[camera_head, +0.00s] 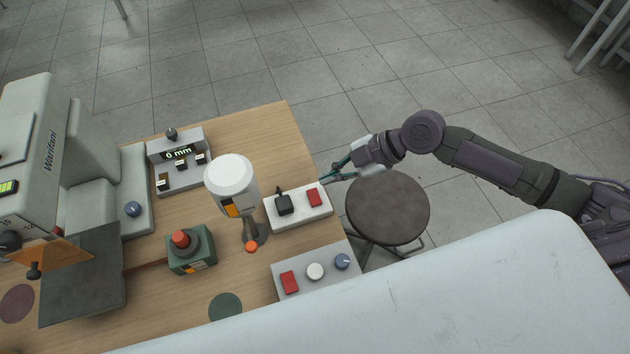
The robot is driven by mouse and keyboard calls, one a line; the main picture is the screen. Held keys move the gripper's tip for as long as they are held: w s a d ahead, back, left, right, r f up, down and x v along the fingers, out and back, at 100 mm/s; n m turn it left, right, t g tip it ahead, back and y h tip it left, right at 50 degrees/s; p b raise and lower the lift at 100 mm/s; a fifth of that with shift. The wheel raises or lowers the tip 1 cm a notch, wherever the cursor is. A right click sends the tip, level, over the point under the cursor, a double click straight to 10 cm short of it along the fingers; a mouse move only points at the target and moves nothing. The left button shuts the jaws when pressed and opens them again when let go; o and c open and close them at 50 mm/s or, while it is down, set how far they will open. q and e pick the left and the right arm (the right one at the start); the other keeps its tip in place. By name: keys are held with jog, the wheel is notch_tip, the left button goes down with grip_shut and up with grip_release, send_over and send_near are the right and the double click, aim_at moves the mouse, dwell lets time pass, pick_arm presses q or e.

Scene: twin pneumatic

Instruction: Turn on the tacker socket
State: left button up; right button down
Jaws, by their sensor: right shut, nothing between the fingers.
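A white socket box (300,218) lies at the right edge of the wooden table. A black plug (283,204) sits in its left part, and a red rocker switch (314,197) is on its right part. I cannot tell which way the switch is tipped. My right gripper (328,175) is shut and empty. It comes in from the right, with its fingertips just behind and right of the socket box, near the red switch and apart from it as far as I can see. My left gripper is not in view.
A white and orange device (231,185) stands left of the socket. A grey panel (300,277) with a red switch, white button and blue knob lies in front. A green button box (190,250) and large machine (40,140) are left. A round stool (388,210) stands right.

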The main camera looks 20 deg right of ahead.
aim_at(306, 191)
jog(key=x, duration=0.3)
jog(key=shift+w+a+p, duration=0.15)
jog(key=shift+a+p, duration=0.25)
jog(key=f, duration=0.2)
jog(key=shift+w+f, duration=0.4)
jog(key=shift+w+d+f+p, duration=0.1)
jog(key=shift+w+f+p, duration=0.2)
jog(key=shift+f, duration=0.4)
jog(key=shift+f, duration=0.1)
jog(key=shift+w+f+g+b, duration=0.15)
jog(key=shift+f+g+b, duration=0.2)
jog(key=shift+b, duration=0.3)
